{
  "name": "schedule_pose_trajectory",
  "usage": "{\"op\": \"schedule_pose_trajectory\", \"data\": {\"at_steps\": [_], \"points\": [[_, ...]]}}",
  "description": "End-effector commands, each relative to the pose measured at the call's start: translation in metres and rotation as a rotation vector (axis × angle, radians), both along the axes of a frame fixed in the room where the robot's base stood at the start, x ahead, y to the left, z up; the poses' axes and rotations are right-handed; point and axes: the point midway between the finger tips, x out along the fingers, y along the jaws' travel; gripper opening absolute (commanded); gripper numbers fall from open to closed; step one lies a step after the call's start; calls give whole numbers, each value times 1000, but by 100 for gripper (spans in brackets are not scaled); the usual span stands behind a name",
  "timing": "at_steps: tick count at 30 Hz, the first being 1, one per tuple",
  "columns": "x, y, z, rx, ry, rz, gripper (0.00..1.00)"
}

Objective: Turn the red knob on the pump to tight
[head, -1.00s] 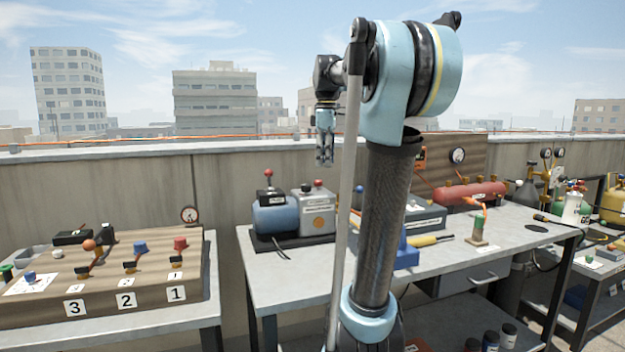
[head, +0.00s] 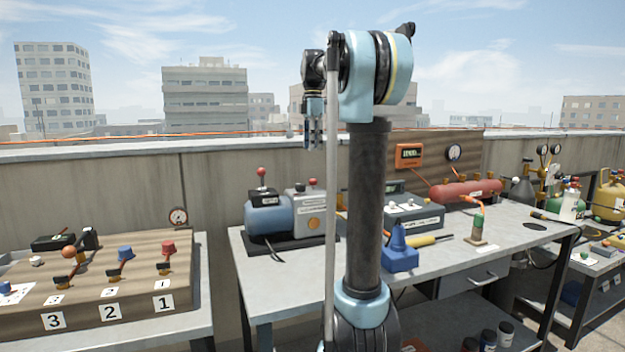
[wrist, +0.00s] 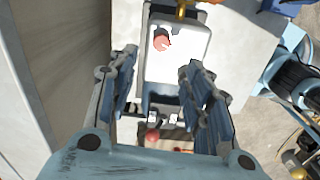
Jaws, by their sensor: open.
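The pump (head: 268,220) stands on the grey workbench, with a blue motor on the left and a grey box on the right. The red knob (head: 313,182) sits on top of the grey box; in the wrist view it shows as a pinkish-red disc (wrist: 161,40) on a bright pale top. A red ball (head: 261,171) stands over the motor's black box and also shows low in the wrist view (wrist: 152,135). My gripper (head: 313,146) points down above the pump, apart from it. Its fingers (wrist: 158,68) are open and empty. The knob's markings cannot be read.
A wooden lever board (head: 25,317) with numbered levers is at the left. A grey switch box (head: 412,217), a blue vise-like block (head: 400,258) and a red tank (head: 470,193) share the workbench (head: 500,245). A wall (head: 100,200) runs behind.

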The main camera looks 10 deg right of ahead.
Motion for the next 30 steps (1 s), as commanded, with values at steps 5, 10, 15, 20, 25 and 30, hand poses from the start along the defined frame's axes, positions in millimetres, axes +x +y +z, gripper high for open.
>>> {"op": "schedule_pose_trajectory", "data": {"at_steps": [5, 10, 15, 20, 25, 30], "points": [[-1, 1, -31, 0, 0, 0, 46], [-1, 0, -61, 0, 0, 0, 46], [-1, 0, -89, 0, 0, 0, 46], [-1, 0, -109, 0, 0, -1, 46], [-1, 0, -121, 0, 0, -1, 46], [-1, 0, -124, 0, 0, -1, 46]]}}
